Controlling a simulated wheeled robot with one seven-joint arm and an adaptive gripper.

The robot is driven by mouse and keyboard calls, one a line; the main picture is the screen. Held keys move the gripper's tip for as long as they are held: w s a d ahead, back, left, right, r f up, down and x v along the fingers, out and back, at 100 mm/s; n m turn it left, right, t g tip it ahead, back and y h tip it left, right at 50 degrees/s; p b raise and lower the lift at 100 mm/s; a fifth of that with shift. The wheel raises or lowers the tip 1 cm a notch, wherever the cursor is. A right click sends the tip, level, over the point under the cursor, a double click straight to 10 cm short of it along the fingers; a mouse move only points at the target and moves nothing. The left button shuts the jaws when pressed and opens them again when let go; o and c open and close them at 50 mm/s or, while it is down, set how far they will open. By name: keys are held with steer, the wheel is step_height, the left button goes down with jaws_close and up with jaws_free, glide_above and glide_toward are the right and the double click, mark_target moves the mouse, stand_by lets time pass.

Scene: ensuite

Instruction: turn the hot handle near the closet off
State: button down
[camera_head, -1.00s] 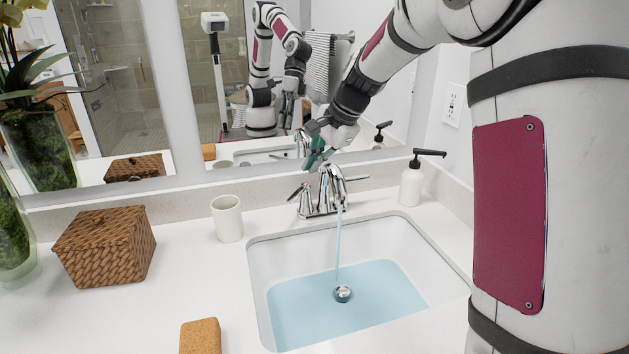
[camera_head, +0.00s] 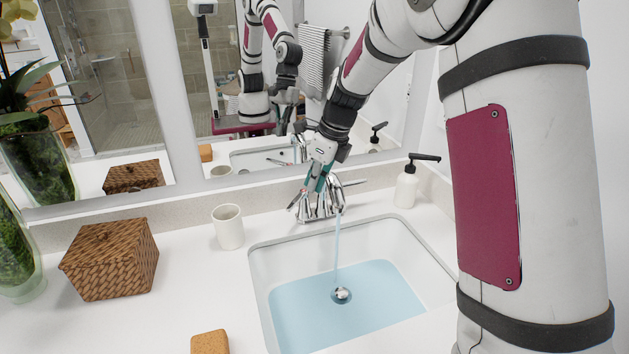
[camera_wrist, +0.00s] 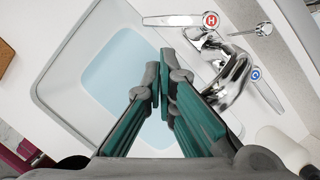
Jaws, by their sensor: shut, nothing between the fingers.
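The chrome faucet (camera_head: 325,208) stands behind the sink, with water running from its spout. In the wrist view the hot handle (camera_wrist: 174,20) is a lever with a red H cap, at the top, pointing left. In the head view it is the left lever (camera_head: 294,202) of the faucet. The cold handle (camera_wrist: 267,92) has a blue C cap and lies right of the spout. My gripper (camera_head: 314,186) is shut and empty, with teal fingers pointing down at the faucet's left side. In the wrist view the fingertips (camera_wrist: 162,68) appear below the hot lever; contact cannot be told.
The sink (camera_head: 258,275) holds bluish water. A white cup (camera_head: 228,228) stands left of the faucet and a soap dispenser (camera_head: 406,187) right of it. A wicker box (camera_head: 110,262) and a cork-like block (camera_head: 210,342) are on the counter. The mirror (camera_head: 190,120) rises behind.

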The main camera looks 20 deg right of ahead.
steer(key=x, duration=0.7)
steer(key=shift+a+f, duration=0.1)
steer(key=shift+f, duration=0.05)
steer(key=shift+a+m+p, duration=0.15)
steer(key=shift+m+p, duration=0.15)
steer(key=shift+m, duration=0.1)
